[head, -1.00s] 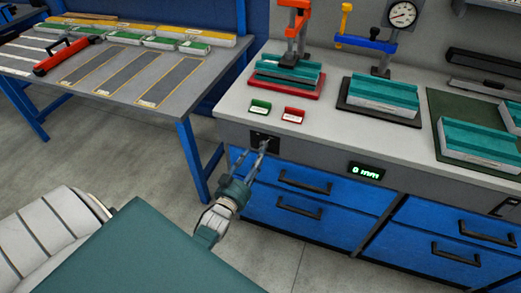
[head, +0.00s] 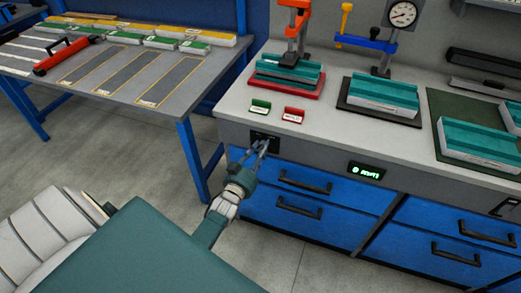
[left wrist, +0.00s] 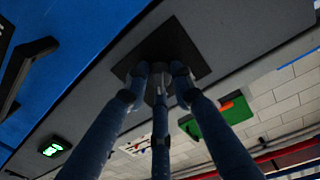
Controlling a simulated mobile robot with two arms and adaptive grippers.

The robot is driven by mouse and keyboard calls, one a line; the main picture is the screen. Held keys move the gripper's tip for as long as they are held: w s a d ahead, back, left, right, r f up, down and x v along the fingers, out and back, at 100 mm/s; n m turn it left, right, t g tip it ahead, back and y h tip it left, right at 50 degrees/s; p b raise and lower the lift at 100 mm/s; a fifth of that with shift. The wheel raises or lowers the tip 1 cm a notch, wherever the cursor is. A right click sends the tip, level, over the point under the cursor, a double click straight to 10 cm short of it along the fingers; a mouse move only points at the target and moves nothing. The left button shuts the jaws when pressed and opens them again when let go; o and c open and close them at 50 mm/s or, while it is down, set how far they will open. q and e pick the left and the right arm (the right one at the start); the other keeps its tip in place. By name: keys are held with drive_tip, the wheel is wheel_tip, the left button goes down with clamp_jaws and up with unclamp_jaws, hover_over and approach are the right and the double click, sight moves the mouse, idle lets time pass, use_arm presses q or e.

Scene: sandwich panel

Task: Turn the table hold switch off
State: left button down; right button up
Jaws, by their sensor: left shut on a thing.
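The table hold switch sits on a small black plate (head: 265,135) on the grey front edge of the workbench, above the blue drawers. The same plate (left wrist: 183,42) shows in the left wrist view with my fingertips against its middle. My left gripper (head: 262,147) is shut on the switch. Its fingers close together in the left wrist view (left wrist: 160,76) and hide the switch lever, so its position cannot be told. My right gripper is not in view.
A green lit display (head: 366,171) is on the same front edge to the right. Drawer handles (head: 305,182) stick out below the switch. Green (head: 260,107) and red (head: 293,115) labels stand on the bench top above. A side table (head: 110,70) is at the left.

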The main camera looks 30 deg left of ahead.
use_arm(q)
drive_tip(key=shift+n, duration=0.4)
drive_tip(key=shift+f+n+t+y+b, duration=0.15)
drive_tip(key=shift+n+b, duration=0.65)
drive_tip(key=shift+n, duration=2.6)
drive_tip(key=shift+n+t+y+b, duration=0.2)
drive_tip(key=shift+n+b, duration=0.6)
drive_tip(key=shift+n, duration=2.6)
drive_tip(key=c, duration=1.5)
unclamp_jaws()
drive_tip(key=shift+o, duration=0.2)
drive_tip(key=shift+s, duration=0.1)
